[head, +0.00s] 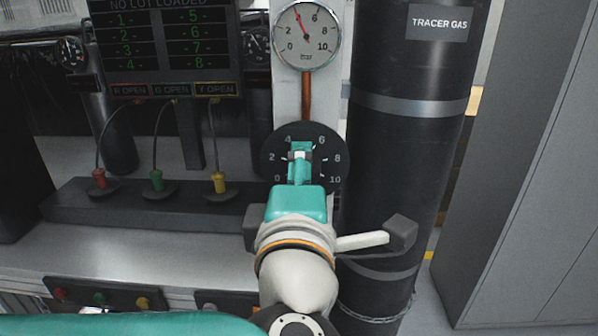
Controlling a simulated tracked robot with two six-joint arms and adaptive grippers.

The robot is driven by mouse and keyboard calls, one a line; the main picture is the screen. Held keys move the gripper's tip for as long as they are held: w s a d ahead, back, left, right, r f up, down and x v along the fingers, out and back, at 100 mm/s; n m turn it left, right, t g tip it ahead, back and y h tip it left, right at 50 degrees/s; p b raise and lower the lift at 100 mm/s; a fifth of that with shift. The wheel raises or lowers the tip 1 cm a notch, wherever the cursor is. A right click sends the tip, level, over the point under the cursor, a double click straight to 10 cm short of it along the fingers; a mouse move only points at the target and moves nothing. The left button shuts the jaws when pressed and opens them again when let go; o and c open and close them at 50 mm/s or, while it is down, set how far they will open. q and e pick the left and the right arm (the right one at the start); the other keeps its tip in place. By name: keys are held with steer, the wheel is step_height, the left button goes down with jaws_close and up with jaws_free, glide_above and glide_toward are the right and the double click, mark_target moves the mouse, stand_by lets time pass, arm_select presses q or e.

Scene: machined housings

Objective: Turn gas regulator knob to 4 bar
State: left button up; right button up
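The regulator knob sits on a round black dial (330,158) marked 0 to 10, in the middle of the head view. My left gripper (300,157) is in front of the knob and covers most of it. Its narrow teal end lies over the dial's centre, just below and between the 4 and 6 marks. I cannot tell whether its fingers are clamped on the knob or apart. The pressure gauge (313,50) above the dial has a red needle pointing up and slightly left, about where the 4 mark belongs. My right gripper is not in view.
A copper pipe (306,95) joins gauge and dial. A black cylinder labelled tracer gas (400,150) stands close on the right. A display (165,45) and a dark block with red, green and yellow connectors (130,209) are on the left. A grey cabinet (535,170) stands far right.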

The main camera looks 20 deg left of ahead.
arm_select(q)
steer(key=o, duration=1.1)
steer(key=shift+d+f, duration=0.1)
steer(key=shift+f, duration=0.05)
steer(key=shift+o, duration=0.2)
steer(key=shift+s, duration=0.1)
steer(key=v, duration=0.7)
steer(key=shift+s, duration=0.15)
